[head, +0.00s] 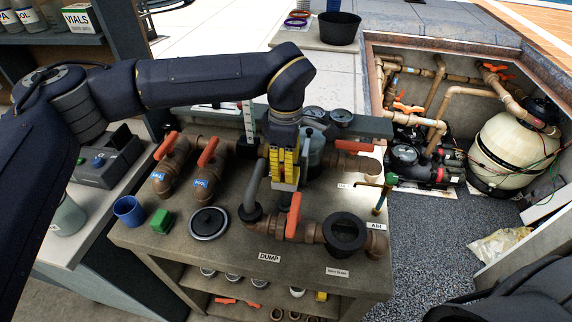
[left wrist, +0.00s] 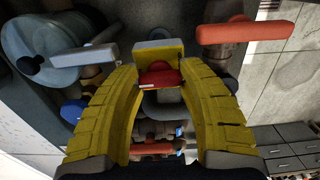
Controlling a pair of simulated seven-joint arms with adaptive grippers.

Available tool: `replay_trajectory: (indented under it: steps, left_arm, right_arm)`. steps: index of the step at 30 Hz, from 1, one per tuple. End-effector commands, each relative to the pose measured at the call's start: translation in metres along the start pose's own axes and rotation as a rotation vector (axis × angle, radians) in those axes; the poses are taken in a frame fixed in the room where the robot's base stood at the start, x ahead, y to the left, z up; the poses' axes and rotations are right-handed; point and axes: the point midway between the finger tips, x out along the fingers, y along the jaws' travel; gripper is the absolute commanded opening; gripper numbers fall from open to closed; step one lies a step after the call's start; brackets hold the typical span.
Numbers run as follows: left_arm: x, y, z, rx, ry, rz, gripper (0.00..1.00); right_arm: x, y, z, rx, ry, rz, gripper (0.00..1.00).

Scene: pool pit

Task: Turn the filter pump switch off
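My left gripper (head: 285,180) hangs over the middle of the grey workbench, its yellow fingers pointing down among the pipes. In the left wrist view the yellow fingers (left wrist: 161,68) are apart, curving inward at their tips. A small red part (left wrist: 160,76) with a pale label shows between the tips, below a yellow and grey block (left wrist: 158,50). I cannot tell whether this is the filter pump switch, nor whether the fingers touch it. In the head view the gripper hides this spot.
An orange valve handle (head: 294,214) stands close in front of my gripper, another (head: 353,146) to its right. More orange handles (head: 208,152) are on the left pipes. A blue cup (head: 128,211) and green block (head: 160,221) stand at the bench's left. The pump pit (head: 440,75) lies right.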

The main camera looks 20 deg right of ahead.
Motion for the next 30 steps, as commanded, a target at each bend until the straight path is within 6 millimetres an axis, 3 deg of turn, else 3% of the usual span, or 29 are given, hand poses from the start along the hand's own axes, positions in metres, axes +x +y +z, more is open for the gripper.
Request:
replay_trajectory:
  steps: [1, 8, 20, 30]
  left_arm:
    - [-0.0001, 0.0, 0.0, 0.0, 0.0, 0.0, 0.31]
    - [-0.0001, 0.0001, -0.0001, 0.0, 0.0, 0.0, 0.05]
    - [-0.0004, 0.0003, -0.0004, -0.037, 0.001, 0.001, 0.03]
    - [-0.0005, 0.0004, -0.0005, -0.275, 0.002, 0.002, 0.02]
  right_arm:
    - [0.0, 0.0, 0.0, 0.0, 0.0, 0.0, 0.44]
    - [0.0, 0.0, 0.0, 0.0, 0.0, 0.0, 0.44]
    - [0.0, 0.0, 0.0, 0.0, 0.0, 0.0, 0.44]
    - [0.0, -0.0001, -0.0001, 0.0, 0.0, 0.0, 0.44]
